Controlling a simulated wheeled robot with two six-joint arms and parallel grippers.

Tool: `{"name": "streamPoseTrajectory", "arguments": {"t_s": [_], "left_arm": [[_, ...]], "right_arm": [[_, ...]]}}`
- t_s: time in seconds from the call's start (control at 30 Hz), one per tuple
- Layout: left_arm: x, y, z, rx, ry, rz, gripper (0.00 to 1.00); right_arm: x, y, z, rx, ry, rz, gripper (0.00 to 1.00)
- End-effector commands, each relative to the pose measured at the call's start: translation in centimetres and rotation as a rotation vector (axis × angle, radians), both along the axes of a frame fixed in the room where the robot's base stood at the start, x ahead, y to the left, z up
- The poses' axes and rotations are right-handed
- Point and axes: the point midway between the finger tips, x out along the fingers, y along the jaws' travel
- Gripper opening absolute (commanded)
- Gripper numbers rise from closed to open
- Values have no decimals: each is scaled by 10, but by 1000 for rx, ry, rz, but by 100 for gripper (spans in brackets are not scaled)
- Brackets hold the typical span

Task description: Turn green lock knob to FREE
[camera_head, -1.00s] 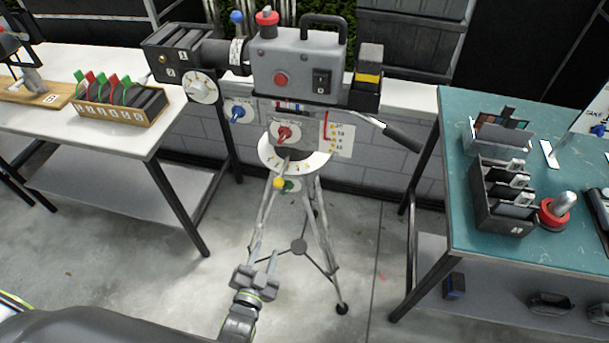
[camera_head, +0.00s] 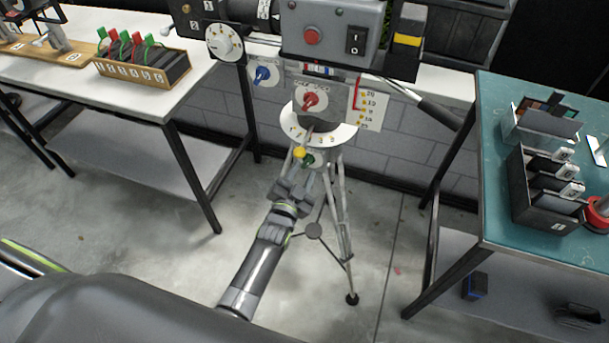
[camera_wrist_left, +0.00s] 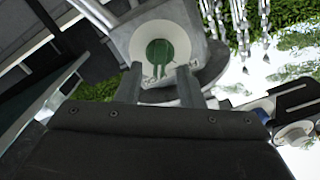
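The green lock knob (camera_head: 309,160) sits low on the tripod head, beside a yellow ball-tipped lever (camera_head: 299,152), in the head view. In the left wrist view the green knob (camera_wrist_left: 161,53) shows on a round white plate (camera_wrist_left: 140,42); the writing on the plate is too small and partly covered to read. My left gripper (camera_head: 303,177) is just below and in front of the knob. Its two fingers (camera_wrist_left: 158,85) are apart and point at the knob, with nothing held between them. They look short of the knob. My right gripper is not in view.
A grey camera body (camera_head: 330,30) stands on the tripod (camera_head: 345,230) above the gripper, with a red knob (camera_head: 311,100) and a blue knob (camera_head: 263,74). A white table (camera_head: 150,95) is on the left, a teal-topped table (camera_head: 500,215) on the right.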

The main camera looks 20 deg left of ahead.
Motion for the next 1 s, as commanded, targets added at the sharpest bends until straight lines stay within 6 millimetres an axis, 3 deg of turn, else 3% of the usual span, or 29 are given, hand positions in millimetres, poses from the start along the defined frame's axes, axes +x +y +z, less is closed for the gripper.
{"name": "streamPoseTrajectory", "arguments": {"t_s": [0.03, 0.2, 0.6, 0.9, 1.0], "left_arm": [[5, 0, -5, 0, 0, 0, 35], [17, 0, -3, -1, 0, 0, 35], [22, -1, 0, 0, 1, 0, 35], [21, -1, 0, 0, 1, 0, 0], [21, -1, 0, 0, 1, 0, 0]], "right_arm": [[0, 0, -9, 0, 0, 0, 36], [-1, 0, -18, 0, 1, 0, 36], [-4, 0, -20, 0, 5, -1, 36], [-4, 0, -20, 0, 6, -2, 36], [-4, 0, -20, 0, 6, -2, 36]]}}
